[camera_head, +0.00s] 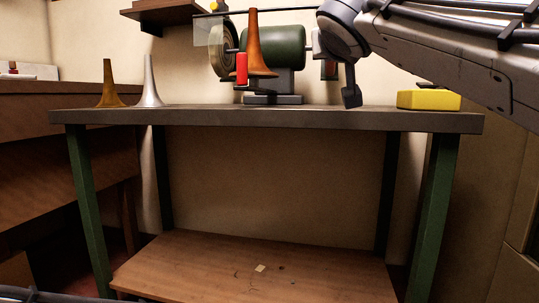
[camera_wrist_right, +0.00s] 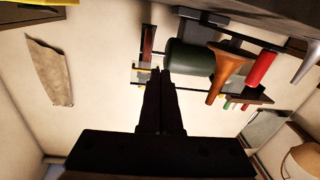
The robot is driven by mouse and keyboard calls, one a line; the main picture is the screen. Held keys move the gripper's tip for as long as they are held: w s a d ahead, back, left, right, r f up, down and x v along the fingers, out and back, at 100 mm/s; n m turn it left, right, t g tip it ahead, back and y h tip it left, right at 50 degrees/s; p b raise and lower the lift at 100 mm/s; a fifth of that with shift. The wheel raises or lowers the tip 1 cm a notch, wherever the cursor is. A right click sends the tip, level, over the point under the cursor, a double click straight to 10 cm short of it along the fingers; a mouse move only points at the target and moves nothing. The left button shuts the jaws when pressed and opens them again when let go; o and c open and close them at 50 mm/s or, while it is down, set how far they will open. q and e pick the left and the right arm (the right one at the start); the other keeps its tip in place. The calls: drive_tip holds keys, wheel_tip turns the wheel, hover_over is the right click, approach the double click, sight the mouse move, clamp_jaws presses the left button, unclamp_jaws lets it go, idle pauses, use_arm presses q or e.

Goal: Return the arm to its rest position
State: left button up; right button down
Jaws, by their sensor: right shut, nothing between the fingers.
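My right arm (camera_head: 450,58) comes in from the top right of the head view, raised over the right part of the bench. Its dark gripper (camera_head: 351,96) hangs in front of the wall, just right of the grinder and close to the bench top. In the right wrist view the two black fingers of the gripper (camera_wrist_right: 159,72) lie together with nothing between them. My left gripper is not in view; only a dark piece of my own body shows at the bottom left.
The bench (camera_head: 270,117) carries a brass bell (camera_head: 109,85), a silver bell (camera_head: 151,82), a green grinder (camera_head: 276,48) and a yellow block (camera_head: 428,100). A copper bell (camera_head: 253,45) and red cylinder (camera_head: 241,68) show before the grinder. A shelf (camera_head: 160,14) is above.

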drive_tip(key=s+a+f+n+g+y+p, duration=0.1)
drive_tip(key=s+a+f+n+g+p, duration=0.2)
drive_tip(key=f, duration=0.4)
drive_tip(key=s+a+f+g+y+p, duration=0.1)
drive_tip(key=s+a+f+g+p, duration=0.1)
drive_tip(key=f+g+p, duration=0.3)
drive_tip(key=s+a+f+n+g+y+p, duration=0.1)
drive_tip(key=s+a+f+n+p, duration=0.15)
drive_tip(key=f, duration=0.55)
drive_tip(key=s+f+n+g+p, duration=0.1)
drive_tip(key=s+f+g+p, duration=0.25)
drive_tip(key=s, duration=0.45)
drive_tip(key=s+d+f+n+g+p, duration=0.1)
drive_tip(key=s+f+g+p, duration=0.2)
drive_tip(key=s+f, duration=0.35)
drive_tip(key=s+f+n+g+p, duration=0.1)
drive_tip(key=s+f+g+p, duration=0.2)
drive_tip(key=s, duration=0.6)
wheel_tip(320, 180, up, 37)
drive_tip(key=p, duration=3.6)
drive_tip(key=shift+w+m+t, duration=0.25)
drive_tip(key=shift+m+t, duration=0.1)
